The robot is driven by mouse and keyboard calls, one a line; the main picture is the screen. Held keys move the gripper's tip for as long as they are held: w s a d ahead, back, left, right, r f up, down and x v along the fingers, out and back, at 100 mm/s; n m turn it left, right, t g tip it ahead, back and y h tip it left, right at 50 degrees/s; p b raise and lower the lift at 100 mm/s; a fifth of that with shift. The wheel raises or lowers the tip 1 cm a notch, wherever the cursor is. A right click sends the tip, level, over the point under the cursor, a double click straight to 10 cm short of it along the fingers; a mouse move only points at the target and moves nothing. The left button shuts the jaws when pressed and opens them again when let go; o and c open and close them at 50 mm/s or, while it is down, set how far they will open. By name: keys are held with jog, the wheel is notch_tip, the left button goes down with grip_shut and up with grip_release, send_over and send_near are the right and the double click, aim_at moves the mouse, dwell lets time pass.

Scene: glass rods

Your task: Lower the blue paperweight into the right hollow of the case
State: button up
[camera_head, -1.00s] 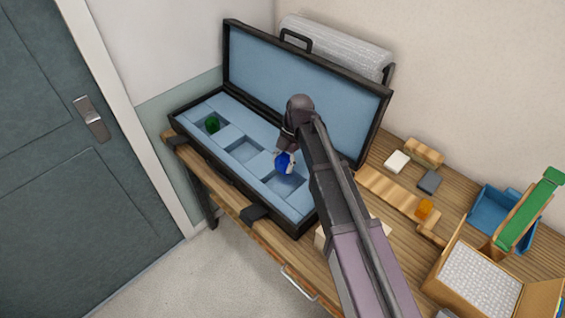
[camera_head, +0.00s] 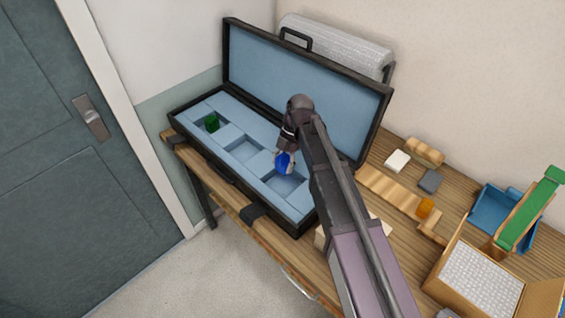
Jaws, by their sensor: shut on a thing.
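The blue paperweight (camera_head: 284,164) is held in my gripper (camera_head: 284,158), at the upper edge of the right hollow (camera_head: 288,184) of the open black case (camera_head: 262,216). I cannot tell how far it is above the hollow's floor. The fingers are small and partly hidden by the wrist and the paperweight. The middle hollow (camera_head: 244,150) is empty. A green object (camera_head: 212,123) sits in the left hollow. The case's lid (camera_head: 300,85) stands open behind, lined in light blue.
My arm covers the case's right end. On the wooden table (camera_head: 455,215) to the right are a wooden stand with an amber piece (camera_head: 425,207), a blue tray (camera_head: 490,208), a green bar (camera_head: 530,212) and a cardboard box with bubble wrap (camera_head: 480,280). A wrapped roll (camera_head: 340,45) lies behind the lid.

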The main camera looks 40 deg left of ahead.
jog(key=b, duration=0.4)
send_over(280, 189)
jog(key=w, duration=0.1)
jog(key=shift+w+d+f, duration=0.1)
jog(key=shift+w+f, duration=0.05)
jog(key=shift+f, duration=1.9)
jog(key=shift+f+b, duration=2.45)
jog(key=shift+f, duration=0.05)
dwell(1.7)
jog(key=o, duration=1.3)
jog(key=shift+o, duration=0.2)
jog(key=shift+r, duration=0.15)
